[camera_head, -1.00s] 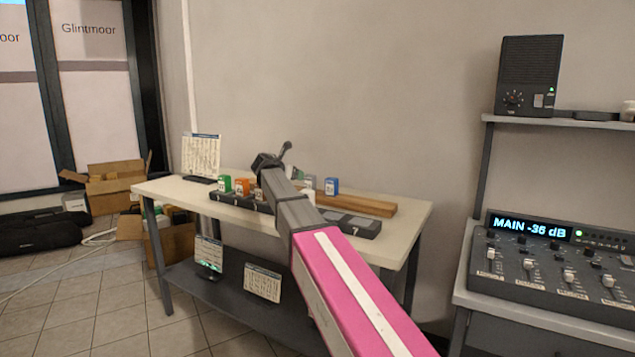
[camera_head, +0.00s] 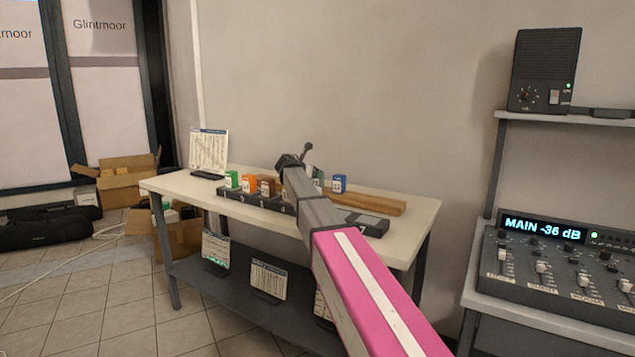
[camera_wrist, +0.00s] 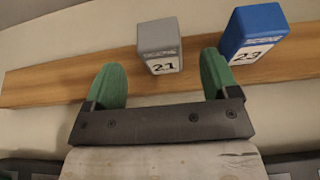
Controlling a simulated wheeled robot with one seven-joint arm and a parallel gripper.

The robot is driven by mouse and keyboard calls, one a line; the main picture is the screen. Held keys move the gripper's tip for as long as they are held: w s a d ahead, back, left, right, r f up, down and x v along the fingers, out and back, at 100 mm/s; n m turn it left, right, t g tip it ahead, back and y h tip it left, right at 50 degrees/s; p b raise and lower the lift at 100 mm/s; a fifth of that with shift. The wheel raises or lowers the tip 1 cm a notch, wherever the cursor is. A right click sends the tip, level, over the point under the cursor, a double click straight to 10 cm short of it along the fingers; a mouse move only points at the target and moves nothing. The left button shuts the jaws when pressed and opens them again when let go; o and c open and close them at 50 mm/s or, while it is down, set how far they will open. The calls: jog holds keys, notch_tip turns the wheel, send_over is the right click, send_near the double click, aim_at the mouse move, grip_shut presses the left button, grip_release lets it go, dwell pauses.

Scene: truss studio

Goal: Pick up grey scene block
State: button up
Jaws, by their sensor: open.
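The grey scene block (camera_wrist: 160,46), labelled 21, stands on a wooden strip in the wrist view. My gripper (camera_wrist: 164,82) is open, with its two green fingers pointing toward the strip. The grey block lies ahead of the gap between the fingers, and nothing is held. A blue block (camera_wrist: 256,34), labelled 23, stands just right of it, close to the right finger. In the head view my arm covers the gripper fingertips and most of the grey block's place, and the blue block (camera_head: 339,183) shows beside the arm.
The white table (camera_head: 412,240) carries the wooden strip (camera_head: 375,202) and a dark slotted rack (camera_head: 235,197). Green (camera_head: 232,179), orange (camera_head: 249,183) and brown (camera_head: 268,186) blocks stand in the rack. A sheet stand (camera_head: 208,152) is at the left end. A wall rises behind.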

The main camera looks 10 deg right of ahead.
aim_at(317, 180)
jog(key=x, duration=0.4)
jog(key=shift+w+f, duration=0.1)
jog(key=shift+f, duration=0.05)
jog(key=c, duration=1)
jog(key=shift+c, duration=0.2)
